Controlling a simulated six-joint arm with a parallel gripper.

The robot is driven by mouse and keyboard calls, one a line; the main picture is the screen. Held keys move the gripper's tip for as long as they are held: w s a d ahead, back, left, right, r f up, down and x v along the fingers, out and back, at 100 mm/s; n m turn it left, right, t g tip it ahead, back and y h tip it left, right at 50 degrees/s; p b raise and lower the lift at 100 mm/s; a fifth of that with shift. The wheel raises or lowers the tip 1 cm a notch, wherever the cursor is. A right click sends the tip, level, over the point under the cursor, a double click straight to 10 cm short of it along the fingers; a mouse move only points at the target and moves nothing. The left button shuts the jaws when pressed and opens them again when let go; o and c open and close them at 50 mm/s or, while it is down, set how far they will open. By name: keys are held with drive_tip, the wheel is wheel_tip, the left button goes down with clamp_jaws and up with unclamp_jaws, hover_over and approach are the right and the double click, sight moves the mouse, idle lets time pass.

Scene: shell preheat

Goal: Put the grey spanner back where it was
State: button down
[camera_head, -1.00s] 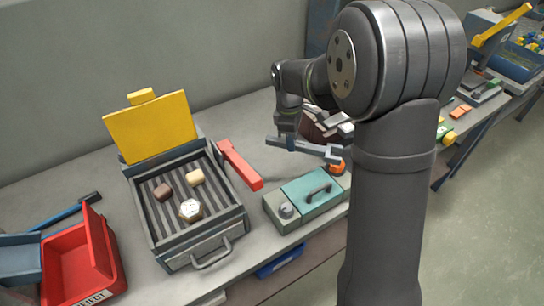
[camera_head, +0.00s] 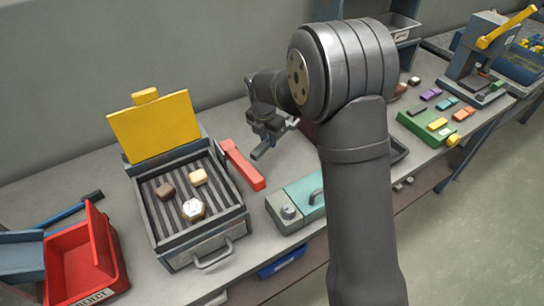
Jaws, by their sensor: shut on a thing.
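My gripper (camera_head: 268,130) is shut on the grey spanner (camera_head: 262,150) and holds it above the bench, behind and to the right of the red bar. The spanner is slanted in the picture, with one end low at the left and the other up to the right. My gripper and arm hide part of it. I cannot tell exactly how high it is above the bench.
A heater tray (camera_head: 162,240) with an open yellow lid (camera_head: 155,130) holds several small pieces. A red bar (camera_head: 242,165) is at its right. A teal-topped box (camera_head: 302,192) stands nearer. A red bin (camera_head: 112,262) is at the left. My arm hides part of the bench.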

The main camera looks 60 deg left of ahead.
sight(269, 162)
wheel_tip(269, 162, down, 8)
drive_tip(key=shift+f, duration=0.1)
idle(0.4)
drive_tip(key=c, duration=1.2)
unclamp_jaws()
drive_tip(key=shift+f, duration=0.2)
drive_tip(key=shift+r, duration=0.1)
drive_tip(key=r, duration=0.4)
drive_tip(key=s+r, duration=0.1)
drive_tip(key=r, duration=0.7)
drive_tip(key=shift+s+d, duration=0.25)
drive_tip(key=shift+d, duration=0.1)
